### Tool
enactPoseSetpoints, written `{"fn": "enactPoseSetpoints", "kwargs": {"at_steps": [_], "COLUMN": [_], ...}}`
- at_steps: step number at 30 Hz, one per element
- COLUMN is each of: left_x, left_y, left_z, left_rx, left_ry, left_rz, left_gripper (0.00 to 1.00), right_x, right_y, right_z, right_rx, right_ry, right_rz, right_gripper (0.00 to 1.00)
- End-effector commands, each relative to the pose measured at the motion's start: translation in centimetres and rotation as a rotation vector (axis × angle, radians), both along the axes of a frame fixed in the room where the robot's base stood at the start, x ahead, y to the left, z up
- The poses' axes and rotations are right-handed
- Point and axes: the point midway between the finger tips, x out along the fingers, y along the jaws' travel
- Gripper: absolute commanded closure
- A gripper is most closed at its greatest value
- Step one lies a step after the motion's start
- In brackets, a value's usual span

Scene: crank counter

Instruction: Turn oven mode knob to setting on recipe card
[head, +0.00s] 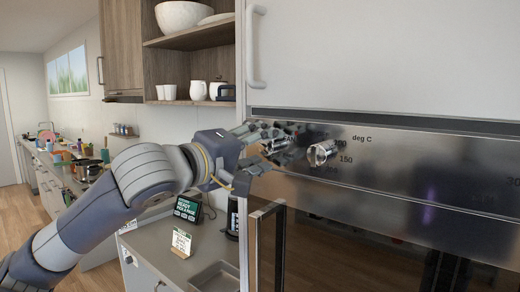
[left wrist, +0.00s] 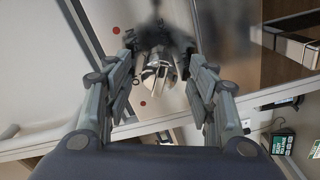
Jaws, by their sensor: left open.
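My left gripper (head: 274,146) reaches the oven's steel control panel (head: 420,165) in the head view, beside the left end of the printed markings. In the left wrist view the open fingers of my left gripper (left wrist: 158,62) stand on either side of a silver knob (left wrist: 157,78); I cannot tell whether they touch it. In the head view the fingers largely hide that knob. A second silver knob (head: 320,153), with "deg C" and "150" near it, is just right of the gripper. The recipe card (head: 181,242) stands on the counter, its text too small to read. My right gripper is not in view.
A dark display (head: 187,208) stands behind the card, and a grey tray (head: 214,277) lies in front. An oven door handle (head: 265,245) sticks out below my gripper. A white cabinet handle (head: 255,47) is above. Open shelves (head: 190,38) hold bowls and cups.

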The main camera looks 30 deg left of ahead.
Motion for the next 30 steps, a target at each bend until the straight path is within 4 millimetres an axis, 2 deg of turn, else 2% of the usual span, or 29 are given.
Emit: {"fn": "enactPoseSetpoints", "kwargs": {"at_steps": [5, 11, 30], "left_x": [-0.5, -2.7, -6.8], "left_y": [0.2, 0.3, 0.5], "left_z": [0.1, 0.0, 0.2], "left_rx": [0.0, 0.006, 0.007], "left_ry": [-0.002, 0.0, -0.002], "left_rz": [0.003, 0.004, 0.002], "left_gripper": [0.48, 0.48, 0.48], "right_x": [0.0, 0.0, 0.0], "right_y": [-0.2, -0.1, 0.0], "right_z": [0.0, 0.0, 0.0], "right_rx": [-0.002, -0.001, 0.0], "right_ry": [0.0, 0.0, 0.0], "right_rz": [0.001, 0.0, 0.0], "right_gripper": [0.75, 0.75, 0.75]}}
